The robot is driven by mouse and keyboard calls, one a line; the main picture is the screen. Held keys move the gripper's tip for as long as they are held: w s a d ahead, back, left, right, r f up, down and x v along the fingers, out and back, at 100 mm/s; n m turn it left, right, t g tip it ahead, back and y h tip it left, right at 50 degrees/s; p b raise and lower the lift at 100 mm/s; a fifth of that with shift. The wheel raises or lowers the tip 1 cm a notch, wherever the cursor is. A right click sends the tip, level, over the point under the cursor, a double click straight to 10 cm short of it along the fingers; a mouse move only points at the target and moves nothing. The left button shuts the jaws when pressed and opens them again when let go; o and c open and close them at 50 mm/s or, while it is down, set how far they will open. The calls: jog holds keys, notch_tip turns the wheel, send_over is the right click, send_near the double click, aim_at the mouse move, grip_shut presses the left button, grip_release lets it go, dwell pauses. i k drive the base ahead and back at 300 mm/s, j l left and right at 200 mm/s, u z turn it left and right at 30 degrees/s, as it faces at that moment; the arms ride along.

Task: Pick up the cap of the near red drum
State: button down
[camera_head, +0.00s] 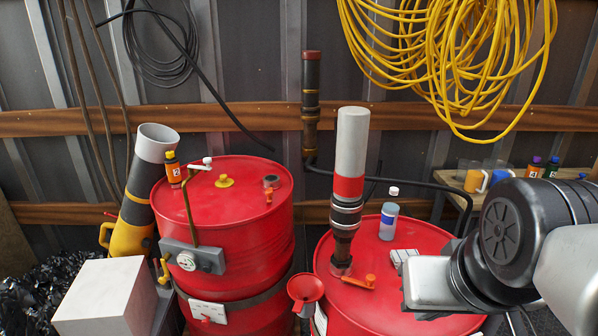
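Two red drums stand side by side. The right red drum (398,240) is lower in the picture and looks nearer, and the left red drum (232,247) is farther back. A yellow cap (224,181) sits on the left drum's lid. I cannot make out a separate cap on the right drum's lid, part of which is hidden by my arm. My gripper (428,283) is a silver block over the right side of that lid.
A tall grey, red and black pipe (350,165) rises from the right drum, with an orange lever (355,281) and red funnel (307,291) close by. A white-capped bottle (388,222) stands behind. Yellow cable (450,60) hangs above.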

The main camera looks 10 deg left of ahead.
aim_at(224, 182)
jog(key=k+j, duration=0.1)
jog(key=j, duration=0.9)
jog(key=i+j+u, duration=0.1)
jog(key=j, duration=0.45)
jog(key=i+j, duration=0.25)
jog(key=i, duration=0.15)
jog(key=i+j+u, duration=0.1)
jog(key=i, duration=0.3)
jog(key=i+j, duration=0.3)
jog(key=i, duration=0.15)
